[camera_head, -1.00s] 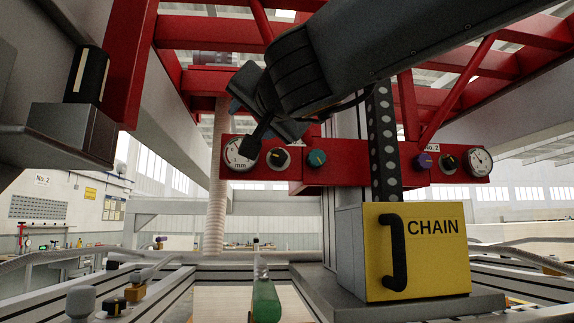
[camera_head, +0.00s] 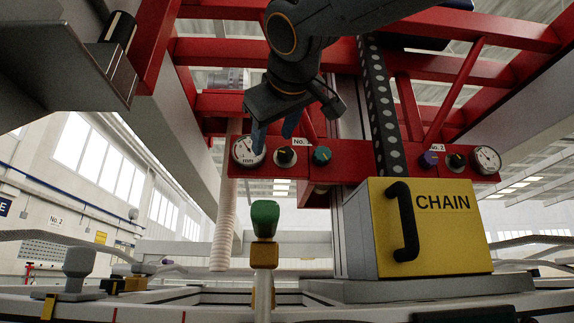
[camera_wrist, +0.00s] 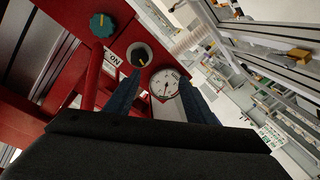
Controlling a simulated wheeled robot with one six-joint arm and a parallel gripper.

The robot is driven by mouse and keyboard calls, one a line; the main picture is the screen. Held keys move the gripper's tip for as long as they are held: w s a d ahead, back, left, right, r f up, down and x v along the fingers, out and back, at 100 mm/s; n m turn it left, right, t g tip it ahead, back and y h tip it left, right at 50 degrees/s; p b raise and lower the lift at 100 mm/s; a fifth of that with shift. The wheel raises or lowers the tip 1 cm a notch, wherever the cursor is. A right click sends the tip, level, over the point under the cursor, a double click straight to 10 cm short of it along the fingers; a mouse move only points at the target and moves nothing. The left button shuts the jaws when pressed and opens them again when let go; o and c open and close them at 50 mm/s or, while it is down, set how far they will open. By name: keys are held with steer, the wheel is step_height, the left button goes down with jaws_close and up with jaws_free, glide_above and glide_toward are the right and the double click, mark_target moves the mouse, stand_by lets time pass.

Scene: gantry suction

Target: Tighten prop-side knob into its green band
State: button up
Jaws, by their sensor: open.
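A red beam (camera_head: 345,160) carries two control groups. The left group has a white dial gauge (camera_head: 248,151), a black knob with a yellow mark (camera_head: 286,157) and a teal knob (camera_head: 322,155). The right group, labelled No. 2, has a purple knob (camera_head: 429,159), a black knob (camera_head: 456,161) and a gauge (camera_head: 487,159). My gripper (camera_head: 275,130) is open and empty at the left group. In the wrist view, the gauge (camera_wrist: 165,83) shows between its fingers and the black knob (camera_wrist: 139,55) beyond the left fingertip.
A yellow CHAIN box (camera_head: 445,245) with a black handle stands below the beam. A green-topped post (camera_head: 265,219) rises in front. A pale ribbed hose (camera_head: 226,210) hangs at left. A grey bracket (camera_head: 70,50) fills the upper left.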

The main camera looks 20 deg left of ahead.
mark_target(285, 152)
steer(key=shift+m+t+h, duration=0.3)
steer(key=shift+t+h, duration=0.3)
steer(key=shift+t, duration=0.2)
steer(key=w, duration=0.2)
steer(key=w+r, duration=0.1)
steer(key=w, duration=0.2)
steer(key=w+a+p, duration=0.1)
steer(key=w, duration=0.2)
steer(key=shift+w+a+r, duration=0.1)
steer(key=shift+w+r, duration=0.05)
steer(key=c, duration=1)
steer(key=shift+c, duration=0.3)
